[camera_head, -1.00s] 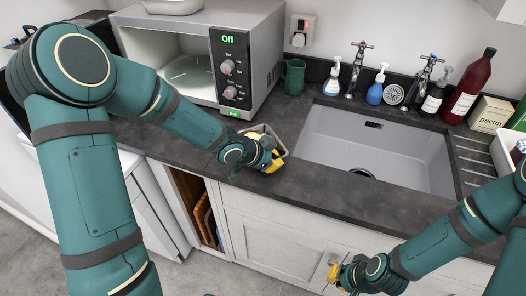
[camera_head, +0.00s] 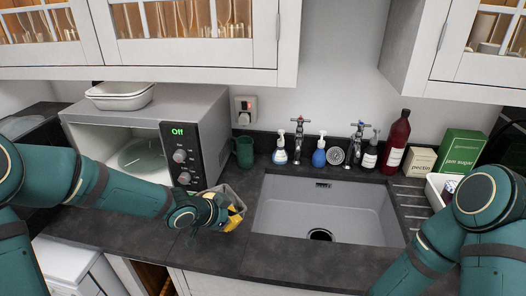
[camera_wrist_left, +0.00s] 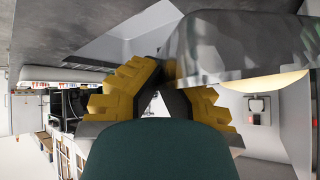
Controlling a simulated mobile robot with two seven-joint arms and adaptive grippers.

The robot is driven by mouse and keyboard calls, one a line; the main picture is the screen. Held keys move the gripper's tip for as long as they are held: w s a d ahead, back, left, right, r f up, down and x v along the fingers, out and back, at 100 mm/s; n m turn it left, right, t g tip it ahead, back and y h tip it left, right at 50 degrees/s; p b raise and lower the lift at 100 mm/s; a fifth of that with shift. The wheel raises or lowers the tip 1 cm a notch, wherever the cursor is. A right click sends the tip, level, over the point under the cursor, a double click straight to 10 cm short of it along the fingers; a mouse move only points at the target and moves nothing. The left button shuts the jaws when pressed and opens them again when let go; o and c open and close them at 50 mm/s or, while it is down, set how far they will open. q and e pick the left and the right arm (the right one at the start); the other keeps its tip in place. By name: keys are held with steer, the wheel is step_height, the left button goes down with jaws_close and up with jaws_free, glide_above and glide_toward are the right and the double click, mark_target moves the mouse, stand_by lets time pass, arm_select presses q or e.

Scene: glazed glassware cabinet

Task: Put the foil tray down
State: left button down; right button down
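The foil tray (camera_head: 236,197) is a small silvery tray by the front right corner of the microwave, above or on the dark worktop; I cannot tell whether it touches. In the left wrist view the tray (camera_wrist_left: 235,45) fills the upper right, with something pale cream at its opening. My left gripper (camera_head: 232,216) is at the tray's near side, with yellow fingers. In the left wrist view its fingers (camera_wrist_left: 165,80) close together at the tray's edge and appear shut on it. The fingertips are partly hidden by the tray. My right gripper is out of view.
The open microwave (camera_head: 203,135) stands left, with a white dish (camera_head: 120,97) on top. A green mug (camera_head: 243,152) is behind the tray. The sink (camera_head: 330,205) lies right, with soap bottles and taps behind. Bare worktop (camera_head: 130,228) runs along the front.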

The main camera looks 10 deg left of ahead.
arm_select(q)
steer(key=shift+s+a+r+n+t+y+b, duration=0.35)
steer(key=shift+s+a+r+n+y+b, duration=0.35)
steer(key=shift+s+n, duration=0.3)
steer(key=shift+s+a+r+n+t+y+b, duration=0.35)
steer(key=shift+s+a+r+n+y+b, duration=0.25)
steer(key=shift+s+r+n+y, duration=0.3)
steer(key=shift+f, duration=0.1)
